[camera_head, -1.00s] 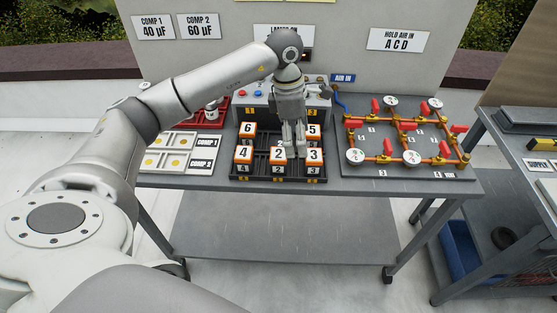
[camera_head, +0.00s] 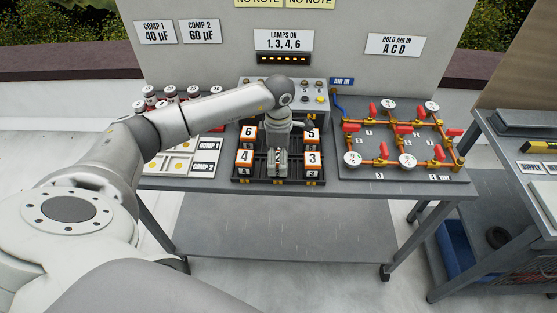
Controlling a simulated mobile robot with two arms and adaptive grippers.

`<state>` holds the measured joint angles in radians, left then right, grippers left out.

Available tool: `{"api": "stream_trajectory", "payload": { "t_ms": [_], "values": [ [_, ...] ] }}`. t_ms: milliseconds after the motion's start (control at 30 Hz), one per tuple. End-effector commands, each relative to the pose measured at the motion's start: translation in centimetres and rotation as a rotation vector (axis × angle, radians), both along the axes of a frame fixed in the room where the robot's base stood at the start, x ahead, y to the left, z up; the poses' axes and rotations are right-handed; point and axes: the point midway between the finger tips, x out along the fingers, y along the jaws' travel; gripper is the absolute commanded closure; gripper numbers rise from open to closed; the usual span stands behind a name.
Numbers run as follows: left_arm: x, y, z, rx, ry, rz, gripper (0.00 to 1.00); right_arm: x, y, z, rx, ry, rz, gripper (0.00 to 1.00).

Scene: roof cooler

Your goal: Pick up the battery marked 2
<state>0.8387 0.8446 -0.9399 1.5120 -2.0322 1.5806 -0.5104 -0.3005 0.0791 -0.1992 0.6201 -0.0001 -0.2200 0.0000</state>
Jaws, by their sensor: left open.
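The batteries are white and orange blocks with black numbers, in a black rack (camera_head: 272,181) on the workbench. Battery 4 (camera_head: 245,158) stands at the front left and battery 3 (camera_head: 312,160) at the front right. Battery 6 (camera_head: 248,134) and battery 5 (camera_head: 310,136) are behind them. My left gripper (camera_head: 279,169) points down at the front middle place, between batteries 4 and 3, with its jaws open. The battery marked 2 is hidden by the gripper, and I cannot tell whether the fingers touch it. My right gripper is not in view.
A board of brass pipes with red valves and gauges (camera_head: 403,145) is to the right of the rack. A panel with knobs (camera_head: 319,91) stands behind it. White trays with yellow discs (camera_head: 170,165) and several red-and-white cylinders (camera_head: 194,92) are to the left.

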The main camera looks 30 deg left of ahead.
Motion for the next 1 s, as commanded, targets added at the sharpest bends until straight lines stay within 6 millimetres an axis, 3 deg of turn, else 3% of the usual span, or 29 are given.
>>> {"api": "stream_trajectory", "payload": {
  "t_ms": [300, 733, 1000],
  "values": [
    [0.02, -0.05, -0.7, 0.0, -0.001, -0.001, 0.26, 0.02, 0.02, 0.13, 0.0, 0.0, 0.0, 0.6],
    [0.02, -0.01, -0.65, 0.0, -0.001, 0.0, 0.82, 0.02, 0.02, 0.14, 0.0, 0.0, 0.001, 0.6],
    [0.08, -0.01, -0.51, -0.001, -0.003, 0.0, 0.84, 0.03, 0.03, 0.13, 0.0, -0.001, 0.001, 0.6]
  ]
}}
